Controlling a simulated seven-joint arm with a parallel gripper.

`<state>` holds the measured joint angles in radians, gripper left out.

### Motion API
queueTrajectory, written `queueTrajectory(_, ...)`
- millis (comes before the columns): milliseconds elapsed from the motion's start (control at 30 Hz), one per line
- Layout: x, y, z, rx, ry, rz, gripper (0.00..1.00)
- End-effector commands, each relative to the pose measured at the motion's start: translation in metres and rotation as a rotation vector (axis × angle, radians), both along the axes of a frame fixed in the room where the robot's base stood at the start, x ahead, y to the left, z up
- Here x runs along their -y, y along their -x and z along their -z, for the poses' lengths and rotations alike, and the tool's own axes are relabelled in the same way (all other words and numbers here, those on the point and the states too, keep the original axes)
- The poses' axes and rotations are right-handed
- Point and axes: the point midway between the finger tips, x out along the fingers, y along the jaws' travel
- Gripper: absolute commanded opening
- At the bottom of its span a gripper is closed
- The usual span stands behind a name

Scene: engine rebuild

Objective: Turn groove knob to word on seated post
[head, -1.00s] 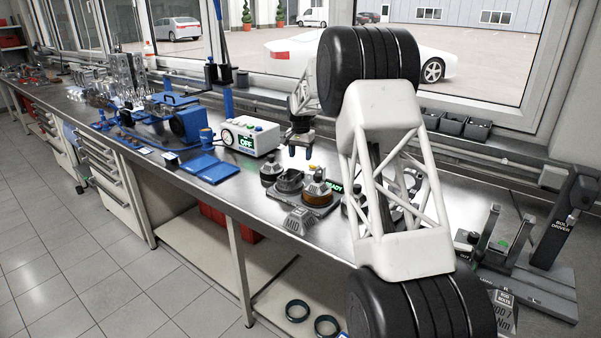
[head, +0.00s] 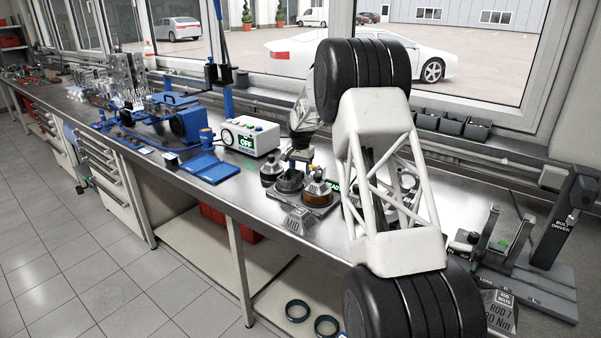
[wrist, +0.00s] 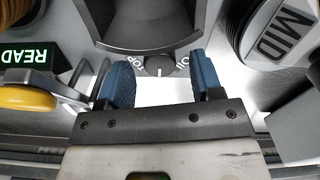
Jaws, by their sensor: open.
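The small dark round knob (wrist: 160,64) shows in the wrist view, at the edge of a dark grey fixture (wrist: 155,22). A short pale mark on the knob points down in the picture, between a white word at its left, which looks like TOP, and a partly hidden word at its right. My gripper (wrist: 161,72) is open, with one blue finger on each side of the knob and visible gaps between. Whether the fingertips reach its depth cannot be told. In the head view my gripper (head: 299,160) is over the dark fixture (head: 289,181); the knob is too small to make out there.
A lit READY sign (wrist: 22,55) and a yellow button (wrist: 27,97) are at the wrist view's left. A gauge box (head: 250,136) stands left of my gripper.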

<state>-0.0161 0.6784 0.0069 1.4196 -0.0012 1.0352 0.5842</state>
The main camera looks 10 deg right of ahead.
Motion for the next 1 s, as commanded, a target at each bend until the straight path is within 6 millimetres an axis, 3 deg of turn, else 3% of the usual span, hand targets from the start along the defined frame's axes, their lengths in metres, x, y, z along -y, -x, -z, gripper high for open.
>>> queueTrajectory(200, 0.0, 0.0, 0.014, -0.002, 0.0, 0.0, 0.6)
queueTrajectory(533, 0.0, 0.0, 0.015, -0.001, 0.0, 0.0, 0.58)
queueTrajectory(833, 0.0, 0.0, 0.015, -0.001, 0.0, 0.0, 0.12)
queueTrajectory(1000, 0.0, 0.0, 0.015, -0.001, 0.0, -0.009, 0.11)
